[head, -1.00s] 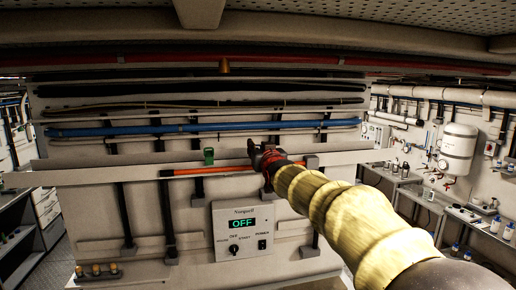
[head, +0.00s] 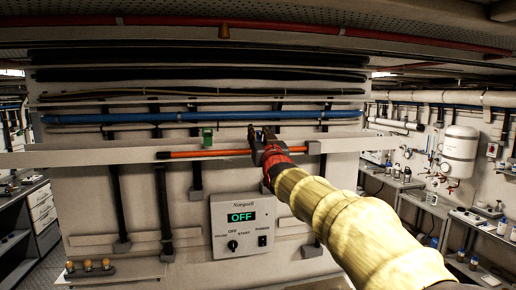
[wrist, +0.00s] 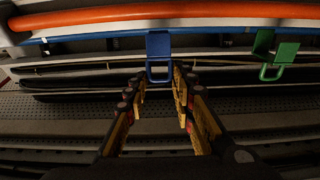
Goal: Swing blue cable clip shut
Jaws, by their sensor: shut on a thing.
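The blue cable clip (wrist: 159,46) shows in the wrist view as a flat tab with a square loop at its lower end. My gripper (wrist: 159,78) has one finger on each side of that loop and is shut on it. In the head view my gripper (head: 262,135) is at the pale rail, right of the green clip. The blue clip is hidden behind my gripper there. Whether the clip is latched cannot be told.
A green clip (head: 207,138) stands to the left in the head view and shows at right in the wrist view (wrist: 274,55). An orange bar (head: 205,153) runs along the pale rail (head: 90,158). A blue pipe (head: 180,117) runs behind. A control box (head: 243,226) reads OFF below.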

